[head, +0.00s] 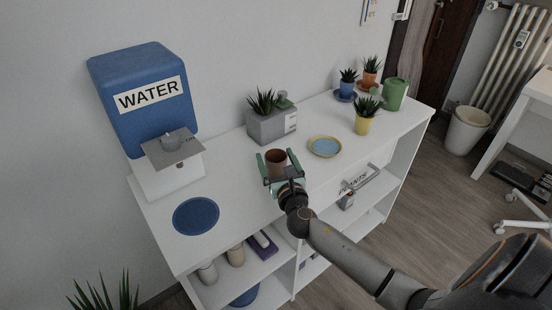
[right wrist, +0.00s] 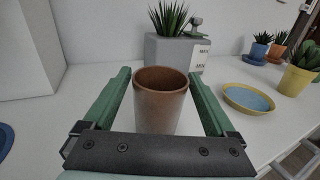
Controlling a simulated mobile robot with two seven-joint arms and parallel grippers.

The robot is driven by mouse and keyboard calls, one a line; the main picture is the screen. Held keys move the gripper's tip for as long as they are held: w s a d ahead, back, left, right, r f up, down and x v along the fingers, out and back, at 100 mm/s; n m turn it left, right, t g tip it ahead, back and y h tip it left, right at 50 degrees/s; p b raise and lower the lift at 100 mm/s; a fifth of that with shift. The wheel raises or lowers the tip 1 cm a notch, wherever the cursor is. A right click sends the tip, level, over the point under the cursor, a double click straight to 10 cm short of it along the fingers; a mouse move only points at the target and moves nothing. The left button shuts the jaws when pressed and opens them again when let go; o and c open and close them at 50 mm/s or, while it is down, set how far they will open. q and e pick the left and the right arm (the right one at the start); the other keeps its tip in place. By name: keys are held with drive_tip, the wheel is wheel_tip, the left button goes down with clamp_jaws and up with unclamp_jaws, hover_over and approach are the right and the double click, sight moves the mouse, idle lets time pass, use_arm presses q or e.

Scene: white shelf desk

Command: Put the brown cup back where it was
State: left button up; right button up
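The brown cup (head: 276,160) is upright at the middle of the white desk top, in front of the grey planter. My right gripper (head: 279,166) is there with one green finger on each side of the cup. In the right wrist view the cup (right wrist: 160,100) sits between the open fingers (right wrist: 160,78), with a narrow gap seen on each side. The cup's base is hidden by the gripper's dark front bar, so its contact with the desk cannot be seen. My left gripper is not in view.
A blue round mat (head: 196,216) lies left, before the water dispenser (head: 145,100). The grey planter (head: 272,125) stands behind the cup. A yellow saucer with a blue centre (head: 325,146) and a yellow potted plant (head: 364,122) are to the right. Cups (head: 236,256) stand on the shelf below.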

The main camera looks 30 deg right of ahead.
drive_tip(key=shift+o, duration=0.4)
drive_tip(key=shift+r, duration=0.1)
drive_tip(key=shift+s, duration=0.15)
drive_tip(key=v, duration=1.1)
drive_tip(key=shift+s, duration=0.35)
drive_tip(key=shift+a+r, duration=0.15)
